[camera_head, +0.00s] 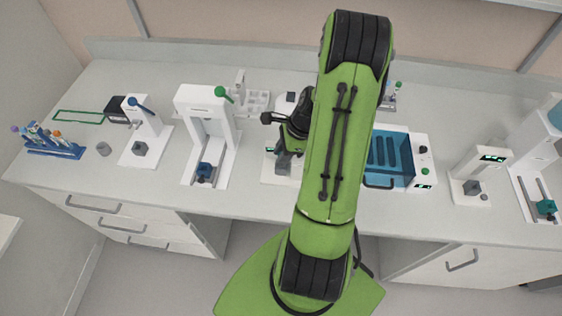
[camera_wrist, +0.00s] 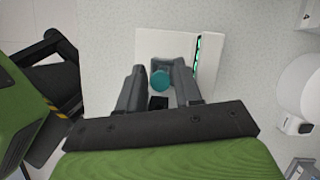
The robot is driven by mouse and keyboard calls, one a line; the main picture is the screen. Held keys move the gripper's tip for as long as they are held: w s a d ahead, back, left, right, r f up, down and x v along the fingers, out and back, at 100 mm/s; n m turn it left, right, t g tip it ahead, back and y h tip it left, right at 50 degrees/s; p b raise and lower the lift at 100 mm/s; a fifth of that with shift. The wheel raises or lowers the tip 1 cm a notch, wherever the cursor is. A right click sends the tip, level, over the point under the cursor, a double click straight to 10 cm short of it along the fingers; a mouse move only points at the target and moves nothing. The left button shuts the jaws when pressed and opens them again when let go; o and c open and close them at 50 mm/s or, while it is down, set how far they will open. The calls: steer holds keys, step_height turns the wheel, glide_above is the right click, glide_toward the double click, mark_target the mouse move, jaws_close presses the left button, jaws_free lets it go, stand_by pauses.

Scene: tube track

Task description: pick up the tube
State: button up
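My gripper (camera_wrist: 159,68) points down at a white device (camera_wrist: 150,46) with a green-lit display. Its two grey fingers stand apart. I see a gap on each side of the top. In the head view my gripper (camera_head: 287,160) is low over the same white device (camera_head: 270,176), and my arm hides the teal part. Several other tubes with coloured caps stand in a blue rack (camera_head: 66,152) at the far left of the bench.
A white press-like stand (camera_head: 188,98) is left of my gripper. A blue bath (camera_head: 395,140) is to the right, partly behind my arm. More white devices (camera_head: 494,155) stand at the far right. The front strip of the bench (camera_head: 130,178) is mostly clear.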

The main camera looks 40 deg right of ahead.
jaws_close()
step_height(320, 180, up, 10)
steer(key=shift+p, duration=0.65)
